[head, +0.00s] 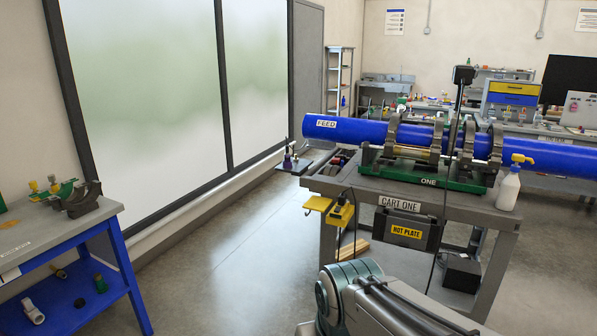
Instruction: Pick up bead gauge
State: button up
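I cannot pick out a bead gauge for certain in the head view; many small items are too small to tell apart. The cart marked CART ONE (345,186) stands right of centre. A blue pipe marked FEED (355,130) lies across it in the clamps of a green-based machine (428,172). A yellow bracket (340,214) and a yellow holder (317,204) hang at the cart's left end. My arm shows at the bottom, in front of the cart. My gripper is not in view.
A blue-legged bench (95,209) with black and green parts stands at the left. A white pump bottle (508,190) is on the cart's right end. A black HOT PLATE case (406,231) is below. The floor (230,255) between bench and cart is clear.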

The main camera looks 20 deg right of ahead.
aim_at(539, 118)
jog(key=i, duration=6.4)
jog(key=z, duration=1.45)
jog(key=i, duration=3.5)
jog(key=z, duration=0.6)
